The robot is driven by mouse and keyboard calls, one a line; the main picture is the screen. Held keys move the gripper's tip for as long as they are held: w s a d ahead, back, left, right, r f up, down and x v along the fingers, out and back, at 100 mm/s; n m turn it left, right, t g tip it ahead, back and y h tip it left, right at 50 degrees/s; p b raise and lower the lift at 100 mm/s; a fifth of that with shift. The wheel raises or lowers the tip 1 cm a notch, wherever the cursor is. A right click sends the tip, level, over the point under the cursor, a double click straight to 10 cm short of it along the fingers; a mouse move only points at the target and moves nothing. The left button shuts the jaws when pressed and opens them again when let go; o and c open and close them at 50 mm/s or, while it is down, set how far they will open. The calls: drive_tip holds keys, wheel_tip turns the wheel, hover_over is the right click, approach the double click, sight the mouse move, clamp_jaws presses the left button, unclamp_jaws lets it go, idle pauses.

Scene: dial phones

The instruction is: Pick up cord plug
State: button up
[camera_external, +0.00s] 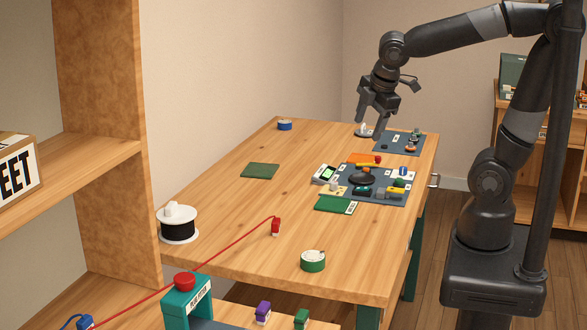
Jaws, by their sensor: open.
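A red cord plug (276,227) stands on the wooden table near its left front part. A thin red cord (180,274) runs from it down to the left, past the table's edge, toward the lower left corner. My gripper (370,125) is open, with fingers pointing down over the far right part of the table, well away from the red plug. A small pale object on a grey base (364,131) is close below the fingers; I cannot tell whether they touch it. Nothing shows clearly between the fingers.
A dark mat with several small parts (383,197) lies at the table's right side. A black spool (178,225) and a green tape roll (313,261) flank the red plug. A teal stand with a red knob (187,290) is in front.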

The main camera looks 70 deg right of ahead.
drive_tip(key=w+a+f+n+g, duration=0.1)
drive_tip(key=w+a+f+n, duration=0.15)
drive_tip(key=w+n, duration=0.4)
drive_tip(key=n+g+y, duration=0.2)
drive_tip(key=n, duration=2)
approach(276, 220)
drive_tip(key=shift+w, duration=0.2)
wheel_tip(276, 220, down, 10)
drive_tip(key=shift+f, duration=0.1)
drive_tip(key=shift+c, duration=0.6)
drive_tip(key=c, duration=0.9)
drive_tip(key=shift+c, duration=0.2)
